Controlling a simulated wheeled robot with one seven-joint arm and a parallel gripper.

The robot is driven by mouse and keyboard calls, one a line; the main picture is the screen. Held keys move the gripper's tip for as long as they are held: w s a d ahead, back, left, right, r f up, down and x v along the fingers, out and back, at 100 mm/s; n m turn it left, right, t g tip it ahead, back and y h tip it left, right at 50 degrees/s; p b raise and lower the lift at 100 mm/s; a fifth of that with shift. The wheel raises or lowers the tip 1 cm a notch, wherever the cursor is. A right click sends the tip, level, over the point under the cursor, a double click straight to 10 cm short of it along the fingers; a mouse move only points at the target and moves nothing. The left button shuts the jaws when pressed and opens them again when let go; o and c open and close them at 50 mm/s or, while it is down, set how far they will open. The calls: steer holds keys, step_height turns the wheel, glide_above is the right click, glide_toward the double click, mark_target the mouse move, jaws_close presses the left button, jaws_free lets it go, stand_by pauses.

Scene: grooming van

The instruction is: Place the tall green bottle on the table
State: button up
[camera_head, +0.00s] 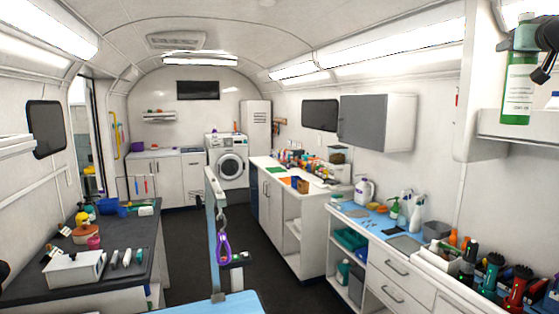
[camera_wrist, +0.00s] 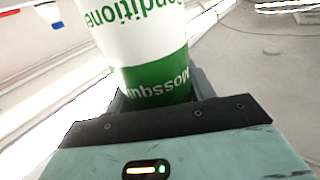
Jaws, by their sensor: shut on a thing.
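The tall green bottle (camera_head: 517,88) with a white label stands upright at the upper right in the head view, at the left end of a white wall shelf. I cannot tell whether its base touches the shelf. My gripper (camera_head: 526,38) is at its top, shut on it. In the wrist view, the green and white bottle (camera_wrist: 150,45) rises from between the jaws, its lettering upside down; the jaw tips are mostly hidden. A light blue table top (camera_head: 225,304) with an upright post shows at the bottom middle of the head view.
The white shelf (camera_head: 500,125) also bears a partly visible white and blue item. Below, a blue-topped counter (camera_head: 375,222) holds spray bottles, clippers and tools. A dark counter (camera_head: 130,260) with several items is on the left. The visible part of the light blue table is bare beside its post.

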steer(key=w+a+f+n+y+b, duration=0.1)
steer(key=w+a+f+b, duration=0.2)
steer(key=f, duration=0.5)
steer(key=w+a+f+y+b, duration=0.1)
steer(key=a+f+b, duration=0.1)
steer(key=a+f, duration=0.5)
steer(key=w+a+f+n+y+b, duration=0.1)
steer(key=w+a+f+b, duration=0.2)
steer(key=f, duration=0.7)
steer(key=s+a+f+n+y+b, duration=0.25)
steer(key=a+f+y+b, duration=0.35)
steer(key=a+f, duration=1.15)
steer(key=s+a+f+n+g+y+b, duration=0.25)
steer(key=s+a+f+y, duration=0.2)
steer(key=a+f, duration=0.35)
steer(key=s+a+f+n+g+y+b, duration=0.2)
steer(key=s+a+f+n+y+b, duration=0.15)
steer(key=s+a+f, duration=0.4)
steer(key=s+a+f+n+g+y+b, duration=0.2)
steer(key=s+a+f+n+g+b, duration=0.25)
steer(key=s, duration=0.55)
steer(key=s+a+f+n+g+y+b, duration=0.1)
steer(key=s+a+f+n+g+y, duration=0.15)
steer(key=s+a+f+g, duration=0.5)
steer(key=s+a+f+t, duration=0.1)
steer(key=s+f+t, duration=0.1)
steer(key=f, duration=0.7)
steer(key=shift+s, duration=0.9)
steer(key=shift+n+h, duration=0.25)
